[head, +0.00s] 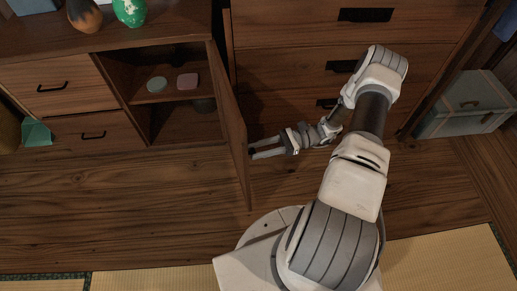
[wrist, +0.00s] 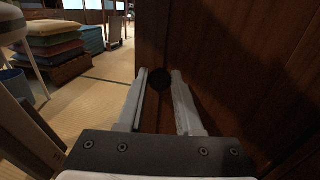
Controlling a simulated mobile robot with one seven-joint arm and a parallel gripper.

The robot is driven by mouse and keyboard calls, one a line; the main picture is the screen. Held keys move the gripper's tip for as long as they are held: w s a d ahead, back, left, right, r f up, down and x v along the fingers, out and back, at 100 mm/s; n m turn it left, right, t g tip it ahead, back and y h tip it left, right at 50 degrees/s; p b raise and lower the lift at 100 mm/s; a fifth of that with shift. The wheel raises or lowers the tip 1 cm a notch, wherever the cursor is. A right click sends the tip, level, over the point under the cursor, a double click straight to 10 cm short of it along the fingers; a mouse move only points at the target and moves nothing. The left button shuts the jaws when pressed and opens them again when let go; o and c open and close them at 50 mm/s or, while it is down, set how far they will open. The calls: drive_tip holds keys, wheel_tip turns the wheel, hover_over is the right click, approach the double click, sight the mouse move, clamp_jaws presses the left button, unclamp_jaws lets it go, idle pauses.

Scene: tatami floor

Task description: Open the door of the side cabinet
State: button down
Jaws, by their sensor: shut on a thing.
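The side cabinet (head: 180,128) stands at the left in the head view, and its door (head: 229,120) is swung out wide from the front. The compartment behind it is open to view. My gripper (head: 251,149) is at the outer face of the door, on its right side. In the wrist view a dark round knob (wrist: 160,79) on the door panel (wrist: 205,55) sits between the fingertips of my gripper (wrist: 160,74). The fingers are shut on this knob. In the head view the knob is too small and hidden to make out clearly.
Vases, one green (head: 130,10), stand on top. A drawer chest (head: 290,60) is close behind my arm. Wooden floor (head: 110,200) left of the door is clear.

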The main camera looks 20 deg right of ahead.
drive_tip(key=shift+f, duration=0.1)
drive_tip(key=c, duration=0.6)
unclamp_jaws()
drive_tip(key=d+p, duration=0.1)
drive_tip(key=d, duration=1.6)
drive_tip(key=shift+s+d, duration=0.25)
drive_tip(key=shift+s, duration=0.2)
